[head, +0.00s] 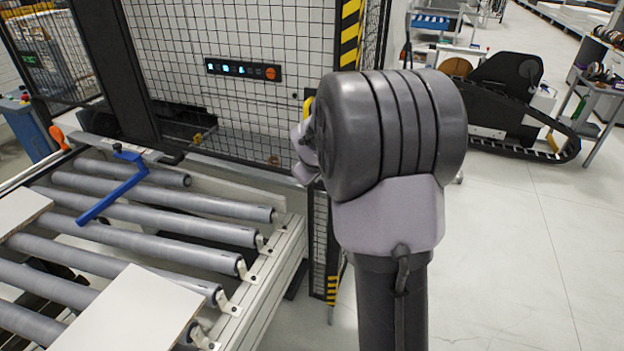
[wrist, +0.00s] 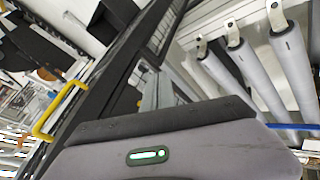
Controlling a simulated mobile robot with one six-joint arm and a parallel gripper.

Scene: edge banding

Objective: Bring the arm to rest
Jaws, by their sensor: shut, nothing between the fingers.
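My arm (head: 390,135) stands upright right of centre in the head view, its dark rounded joint close to the camera. Part of my wrist shows beyond the joint's left side; the joint hides most of the hand. In the wrist view, my gripper (wrist: 157,90) is shut and empty, with its grey housing and a green light along the bottom. It seems to hold clear of the fence and rollers, though the exact gap cannot be told.
A roller conveyor (head: 150,205) lies at left, with a pale board (head: 135,312) and a blue bar (head: 112,190) on it. A mesh fence (head: 235,40) with a yellow-black post (head: 350,35) stands behind my arm. The floor (head: 510,250) at right is clear; a black tracked machine (head: 510,95) stands beyond.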

